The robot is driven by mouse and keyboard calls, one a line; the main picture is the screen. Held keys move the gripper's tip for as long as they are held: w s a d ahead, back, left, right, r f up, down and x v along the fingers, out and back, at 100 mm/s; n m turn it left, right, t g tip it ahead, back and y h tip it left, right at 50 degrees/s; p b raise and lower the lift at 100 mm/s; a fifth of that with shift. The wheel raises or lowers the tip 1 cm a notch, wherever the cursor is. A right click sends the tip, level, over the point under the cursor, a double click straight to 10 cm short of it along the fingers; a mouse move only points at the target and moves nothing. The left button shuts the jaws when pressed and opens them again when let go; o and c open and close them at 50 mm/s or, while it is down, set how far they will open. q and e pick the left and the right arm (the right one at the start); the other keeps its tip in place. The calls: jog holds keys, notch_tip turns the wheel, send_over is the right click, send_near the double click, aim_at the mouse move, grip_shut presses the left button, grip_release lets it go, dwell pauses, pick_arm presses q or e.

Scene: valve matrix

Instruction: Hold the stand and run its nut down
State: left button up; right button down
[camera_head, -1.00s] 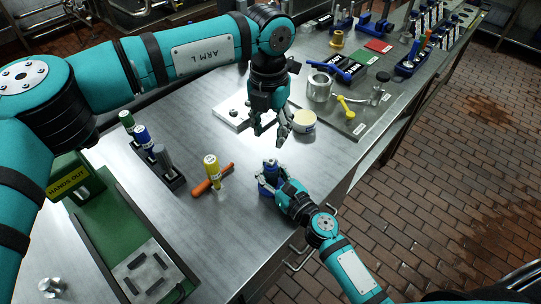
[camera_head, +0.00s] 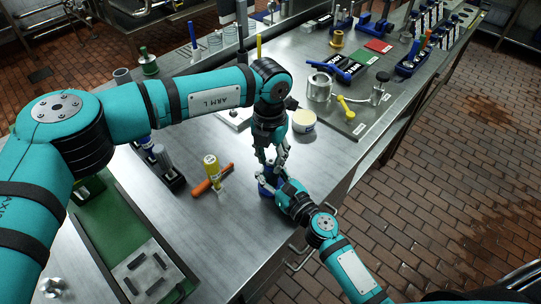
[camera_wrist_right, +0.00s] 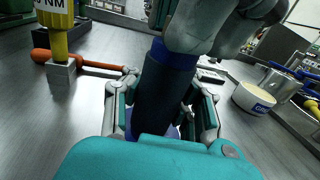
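The blue stand (camera_head: 265,189) is upright on the metal bench near its right edge. In the right wrist view the stand (camera_wrist_right: 163,92) shows as a dark blue column. My right gripper (camera_head: 270,184) has its fingers on both sides of the stand, low down, and is shut on it. My left gripper (camera_head: 271,161) points down right over the stand's top. Its grey fingers (camera_wrist_right: 200,28) hide the top of the column in the right wrist view. The nut is hidden, and whether the left fingers are closed on it cannot be made out.
A yellow-handled tool (camera_head: 211,165) and an orange-handled tool (camera_head: 205,186) are left of the stand. A white tub (camera_head: 303,121) stands behind it, near a grey plate with a metal cylinder (camera_head: 319,88) and yellow lever (camera_head: 346,106).

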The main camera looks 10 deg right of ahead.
aim_at(270, 161)
pick_arm(q)
grip_shut()
pick_arm(e)
jog(key=shift+f, duration=0.1)
pick_arm(q)
jog(key=shift+m, duration=1.8)
jog(key=shift+o, duration=1.6)
grip_release()
notch_tip(270, 161, up, 12)
